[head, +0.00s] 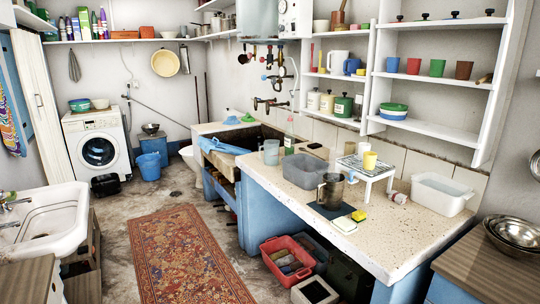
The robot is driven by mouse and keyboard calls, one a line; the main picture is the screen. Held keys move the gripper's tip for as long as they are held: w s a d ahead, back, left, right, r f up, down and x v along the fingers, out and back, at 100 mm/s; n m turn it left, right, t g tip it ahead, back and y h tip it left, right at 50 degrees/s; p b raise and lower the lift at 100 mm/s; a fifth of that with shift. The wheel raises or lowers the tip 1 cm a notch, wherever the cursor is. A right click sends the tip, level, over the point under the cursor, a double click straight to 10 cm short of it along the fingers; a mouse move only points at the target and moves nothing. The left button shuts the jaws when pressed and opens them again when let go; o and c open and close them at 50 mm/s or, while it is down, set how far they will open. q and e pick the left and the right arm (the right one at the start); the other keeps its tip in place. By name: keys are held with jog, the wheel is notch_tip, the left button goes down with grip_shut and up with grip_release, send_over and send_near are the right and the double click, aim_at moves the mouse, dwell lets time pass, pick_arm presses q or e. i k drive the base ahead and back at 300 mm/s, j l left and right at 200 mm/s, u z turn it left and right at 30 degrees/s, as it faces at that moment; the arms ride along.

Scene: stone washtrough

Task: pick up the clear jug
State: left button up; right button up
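The clear jug (270,152) stands upright on the stone counter (280,172), near the trough end, with a green bottle (289,135) close to its right. It looks greyish and see-through, and is small in the head view. A darker, brownish jug (329,191) with a handle stands nearer on a dark mat (338,212). Neither of my grippers is in view.
Crates (286,258) sit on the floor below. The patterned rug (180,250) area is clear; a sink (45,220) stands left.

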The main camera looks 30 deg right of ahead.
aim_at(271, 147)
jog(key=z, duration=1.25)
jog(key=i+j+z, duration=0.15)
jog(key=i+j, duration=0.2)
jog(key=i+j+z, duration=0.15)
jog(key=i+j, duration=0.25)
jog(key=i+j+z, duration=0.15)
jog(key=i+j, duration=0.25)
jog(key=i+j+z, duration=0.1)
jog(key=i+j, duration=0.25)
jog(key=j, duration=0.2)
jog(key=i+j+z, duration=0.15)
jog(key=i+j, duration=0.15)
jog(key=j, duration=0.2)
